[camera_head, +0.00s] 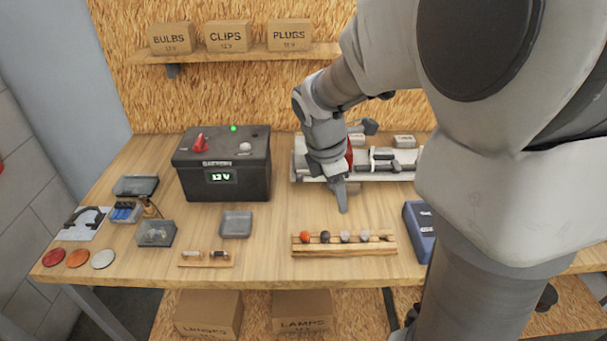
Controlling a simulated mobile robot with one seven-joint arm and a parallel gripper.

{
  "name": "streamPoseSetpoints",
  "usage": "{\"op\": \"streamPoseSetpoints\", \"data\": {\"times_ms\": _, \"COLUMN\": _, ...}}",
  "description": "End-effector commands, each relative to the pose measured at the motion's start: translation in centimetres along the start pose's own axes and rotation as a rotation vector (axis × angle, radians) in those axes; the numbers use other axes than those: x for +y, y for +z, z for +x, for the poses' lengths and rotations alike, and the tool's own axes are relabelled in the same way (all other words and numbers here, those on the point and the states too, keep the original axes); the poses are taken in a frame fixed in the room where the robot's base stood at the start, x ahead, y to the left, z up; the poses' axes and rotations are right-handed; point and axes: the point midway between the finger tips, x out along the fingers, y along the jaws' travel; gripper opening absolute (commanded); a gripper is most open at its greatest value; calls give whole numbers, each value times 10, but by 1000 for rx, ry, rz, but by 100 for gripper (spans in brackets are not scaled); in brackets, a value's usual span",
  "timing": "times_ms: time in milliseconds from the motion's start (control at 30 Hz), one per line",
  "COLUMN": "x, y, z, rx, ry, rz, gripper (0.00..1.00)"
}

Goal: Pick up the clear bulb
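A wooden rack (343,249) near the front of the bench holds a row of small bulbs. The leftmost is an orange bulb (305,237). To its right stand a darker bulb (325,237) and two greyish bulbs, one in the middle right (345,236) and one at the right (364,236). They are too small to tell surely which is the clear bulb. My gripper (342,207) points down just behind and above the rack, apart from the bulbs. It is seen edge-on, so its opening does not show.
A black battery (222,184) reading 12 V stands left of my arm. An empty grey tray (236,225) and a wooden block with small cylinders (207,260) lie left of the rack. A blue box (420,230) is to the right. A tool-laden white tray (302,165) stands behind.

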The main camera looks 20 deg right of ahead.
Motion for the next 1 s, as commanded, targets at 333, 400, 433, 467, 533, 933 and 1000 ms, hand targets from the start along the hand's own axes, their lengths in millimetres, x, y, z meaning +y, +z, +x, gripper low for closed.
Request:
{"op": "streamPoseSetpoints", "data": {"times_ms": 333, "x": -2, "y": 0, "z": 71, "rx": 2, "ry": -7, "rz": 0, "gripper": 66}}
{"op": "streamPoseSetpoints", "data": {"times_ms": 400, "x": -2, "y": -1, "z": 86, "rx": 2, "ry": -7, "rz": -1, "gripper": 66}}
{"op": "streamPoseSetpoints", "data": {"times_ms": 433, "x": -2, "y": -1, "z": 91, "rx": 1, "ry": -7, "rz": 0, "gripper": 66}}
{"op": "streamPoseSetpoints", "data": {"times_ms": 467, "x": -2, "y": -1, "z": 97, "rx": 1, "ry": -6, "rz": 0, "gripper": 66}}
{"op": "streamPoseSetpoints", "data": {"times_ms": 533, "x": -2, "y": 0, "z": 107, "rx": 1, "ry": -5, "rz": 0, "gripper": 66}}
{"op": "streamPoseSetpoints", "data": {"times_ms": 933, "x": -1, "y": 0, "z": 147, "rx": 1, "ry": -5, "rz": 0, "gripper": 66}}
{"op": "streamPoseSetpoints", "data": {"times_ms": 1000, "x": -1, "y": 0, "z": 157, "rx": 1, "ry": -4, "rz": -1, "gripper": 66}}
